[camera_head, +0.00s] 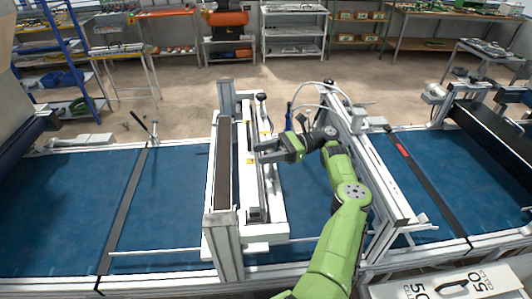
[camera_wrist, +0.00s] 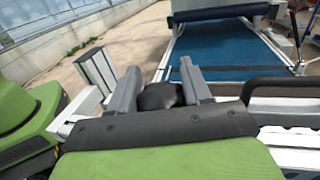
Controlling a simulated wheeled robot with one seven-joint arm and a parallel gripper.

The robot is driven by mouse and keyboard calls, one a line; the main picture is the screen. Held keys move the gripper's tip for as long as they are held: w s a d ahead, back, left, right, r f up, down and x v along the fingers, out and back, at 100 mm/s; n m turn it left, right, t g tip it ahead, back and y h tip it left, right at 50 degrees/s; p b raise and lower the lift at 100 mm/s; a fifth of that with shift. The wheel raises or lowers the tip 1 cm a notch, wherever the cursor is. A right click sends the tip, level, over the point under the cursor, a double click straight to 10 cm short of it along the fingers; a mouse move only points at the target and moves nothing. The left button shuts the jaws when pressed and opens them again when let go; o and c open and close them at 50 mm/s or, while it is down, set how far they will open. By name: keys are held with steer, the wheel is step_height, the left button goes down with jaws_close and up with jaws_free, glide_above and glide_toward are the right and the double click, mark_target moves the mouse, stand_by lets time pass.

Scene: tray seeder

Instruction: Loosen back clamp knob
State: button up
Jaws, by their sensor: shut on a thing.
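My gripper (camera_head: 262,152) reaches in from the right against the upright seeder unit (camera_head: 227,165) over the blue belt. In the wrist view its two grey fingers (camera_wrist: 160,82) stand on both sides of a rounded black knob (camera_wrist: 160,97), and the gripper is shut on it. This appears to be the back clamp knob. The knob's lower part is hidden behind the gripper's dark front edge. In the head view the held knob is too small and covered to make out. A separate black-topped handle (camera_head: 262,97) stands at the unit's far end.
The blue conveyor belt (camera_head: 70,190) runs left and right under the unit. A second metal frame (camera_head: 375,165) with cables stands close to the right of my arm. A black-handled lever (camera_head: 150,128) stands at the belt's far edge on the left. Shelves and benches are far back.

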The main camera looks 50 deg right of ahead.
steer(key=o, duration=1)
steer(key=shift+a, duration=0.1)
steer(key=shift+c, duration=0.2)
step_height(320, 180, up, 10)
